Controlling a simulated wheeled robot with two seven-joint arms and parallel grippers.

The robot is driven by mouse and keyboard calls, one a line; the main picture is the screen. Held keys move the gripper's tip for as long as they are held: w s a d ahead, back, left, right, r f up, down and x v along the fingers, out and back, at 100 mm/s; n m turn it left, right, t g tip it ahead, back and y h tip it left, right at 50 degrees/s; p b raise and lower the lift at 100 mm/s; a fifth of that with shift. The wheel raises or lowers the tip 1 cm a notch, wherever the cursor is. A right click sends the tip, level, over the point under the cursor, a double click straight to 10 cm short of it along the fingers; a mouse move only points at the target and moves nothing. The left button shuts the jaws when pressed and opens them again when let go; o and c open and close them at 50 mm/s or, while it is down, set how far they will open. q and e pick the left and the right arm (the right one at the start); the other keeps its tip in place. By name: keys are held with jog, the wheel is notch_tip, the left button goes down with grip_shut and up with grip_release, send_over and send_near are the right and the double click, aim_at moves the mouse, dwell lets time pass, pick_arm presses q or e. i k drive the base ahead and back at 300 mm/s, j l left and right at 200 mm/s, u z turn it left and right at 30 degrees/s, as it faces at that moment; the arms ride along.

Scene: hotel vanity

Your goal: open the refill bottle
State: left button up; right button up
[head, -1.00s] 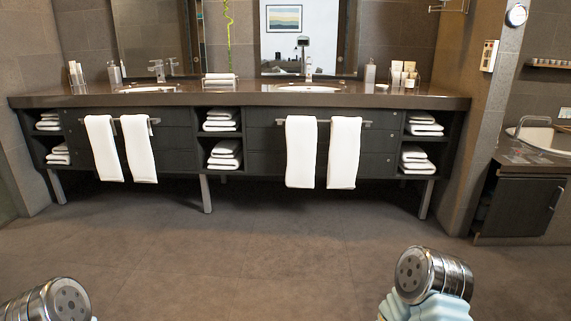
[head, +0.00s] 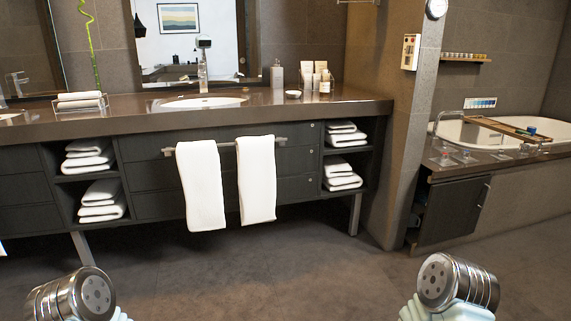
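I cannot tell which thing is the refill bottle. A grey bottle-like dispenser (head: 277,75) stands upright on the vanity counter, right of the sink (head: 203,102). Right of it is a group of pale upright toiletries (head: 307,76), too small to make out one by one. A row of small containers (head: 461,56) sits on a wall shelf at the far right. Only metal and pale-blue parts of my two arms show at the bottom edge; neither gripper is in view.
The dark vanity counter (head: 130,119) runs across the left and middle, with white towels (head: 201,185) hanging in front. A wall pillar (head: 398,130) separates it from the bathtub (head: 548,130) and a low cabinet (head: 450,211). The floor (head: 270,275) ahead is clear.

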aim_at(325, 81)
jog(key=i+l+z, duration=0.15)
jog(key=i+l, duration=0.85)
jog(key=l, duration=0.15)
